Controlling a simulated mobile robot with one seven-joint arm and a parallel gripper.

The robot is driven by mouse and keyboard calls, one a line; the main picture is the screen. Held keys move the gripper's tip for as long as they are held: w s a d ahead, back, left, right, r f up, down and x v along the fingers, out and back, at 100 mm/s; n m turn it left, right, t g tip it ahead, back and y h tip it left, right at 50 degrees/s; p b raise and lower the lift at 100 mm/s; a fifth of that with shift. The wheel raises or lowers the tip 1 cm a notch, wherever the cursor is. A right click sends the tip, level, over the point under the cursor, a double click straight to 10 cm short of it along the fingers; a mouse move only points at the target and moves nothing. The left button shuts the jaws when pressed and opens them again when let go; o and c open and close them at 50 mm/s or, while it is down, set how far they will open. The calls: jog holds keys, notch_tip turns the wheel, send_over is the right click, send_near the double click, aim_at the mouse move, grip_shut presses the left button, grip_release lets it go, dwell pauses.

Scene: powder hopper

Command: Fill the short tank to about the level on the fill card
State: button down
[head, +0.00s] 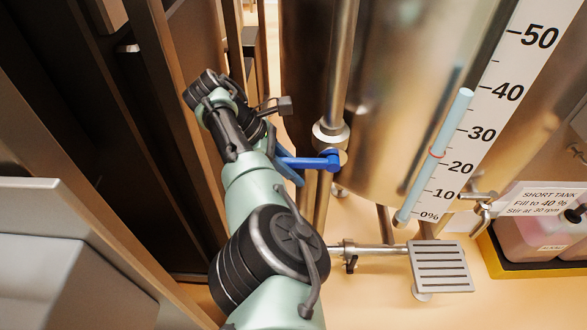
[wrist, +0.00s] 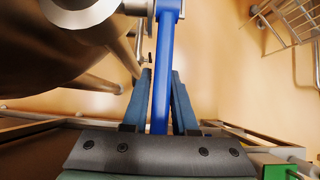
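The short tank (head: 375,90) is a large shiny metal cylinder. Beside its percent scale (head: 470,140) runs a slanted pale-blue tube (head: 453,118) with a red ring between the 20 and 30 marks; I cannot make out a level inside. The fill card (head: 540,203) reads "SHORT TANK, Fill to 40 %, Stir at 30 rpm". A blue valve lever (head: 308,162) sticks out left from the pipe fitting. In the wrist view the lever (wrist: 164,60) lies between the fingers of my gripper (wrist: 161,78), with a small gap visible on the left side. The fingertips are mostly hidden in the head view.
A metal pipe (head: 342,60) runs down to the valve. A slotted grey plate (head: 441,267) sits below the tank beside a horizontal pipe. A yellow-edged tray (head: 525,268) with pink containers stands at the right. Dark frames (head: 110,120) stand close left of my arm.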

jog(key=c, duration=1)
grip_release()
jog(key=shift+s+d+f, duration=0.1)
jog(key=shift+s+f, duration=0.15)
jog(key=shift+f, duration=0.25)
jog(key=o, duration=0.3)
jog(key=shift+w, duration=0.2)
jog(key=shift+r, duration=0.1)
jog(key=shift+r, duration=0.15)
jog(key=b+v, duration=0.3)
jog(key=v, duration=0.9)
jog(key=shift+a+r, duration=0.25)
jog(key=shift+a, duration=0.05)
